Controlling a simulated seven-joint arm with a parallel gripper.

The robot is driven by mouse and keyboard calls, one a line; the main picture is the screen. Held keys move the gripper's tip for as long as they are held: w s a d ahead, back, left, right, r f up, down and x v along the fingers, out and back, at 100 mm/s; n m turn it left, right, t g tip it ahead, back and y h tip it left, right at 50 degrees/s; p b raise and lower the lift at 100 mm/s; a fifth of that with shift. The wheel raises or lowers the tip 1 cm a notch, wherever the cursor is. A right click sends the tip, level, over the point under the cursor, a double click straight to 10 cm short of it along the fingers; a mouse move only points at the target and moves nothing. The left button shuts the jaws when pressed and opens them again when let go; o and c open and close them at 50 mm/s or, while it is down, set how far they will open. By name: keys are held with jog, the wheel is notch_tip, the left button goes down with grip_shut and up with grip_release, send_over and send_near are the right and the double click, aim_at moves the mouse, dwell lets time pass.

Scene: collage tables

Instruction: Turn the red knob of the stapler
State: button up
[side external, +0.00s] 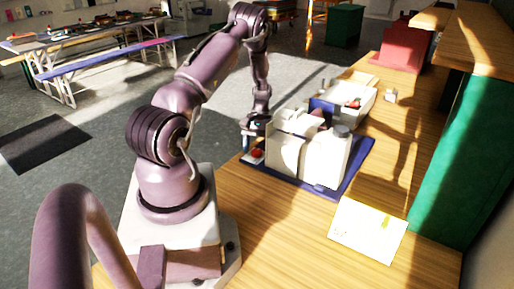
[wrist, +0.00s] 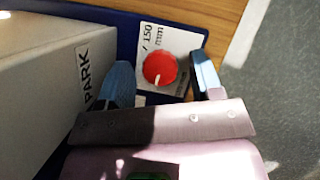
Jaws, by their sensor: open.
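The red knob (wrist: 160,69) is a round dial with a short white line near its lower edge. It sits on a white plate (wrist: 150,40) printed "150 mm". In the wrist view my gripper (wrist: 160,82) is open, with one blue fingertip on each side of the knob; whether either finger touches it I cannot tell. In the side view the knob (side external: 254,154) is a small red spot at the near left corner of the white machine (side external: 318,158), on a blue base (side external: 352,160). My gripper (side external: 247,138) is low, just above the knob.
A white sheet (side external: 368,230) lies on the wooden table (side external: 290,225) in front. A red box (side external: 400,58) and green panel (side external: 470,150) stand on the right.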

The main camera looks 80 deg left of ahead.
jog(key=v, duration=1.3)
jog(key=shift+a, duration=0.1)
jog(key=d+f+n, duration=0.1)
jog(key=f, duration=0.3)
jog(key=s+d+f+n+t, duration=0.1)
jog(key=d+f+n, duration=0.1)
jog(key=f, duration=0.2)
jog(key=s+d+f+n, duration=0.1)
jog(key=f, duration=0.3)
jog(key=shift+d+f+t, duration=0.1)
jog(key=shift+d+t, duration=0.1)
jog(key=shift+t, duration=0.1)
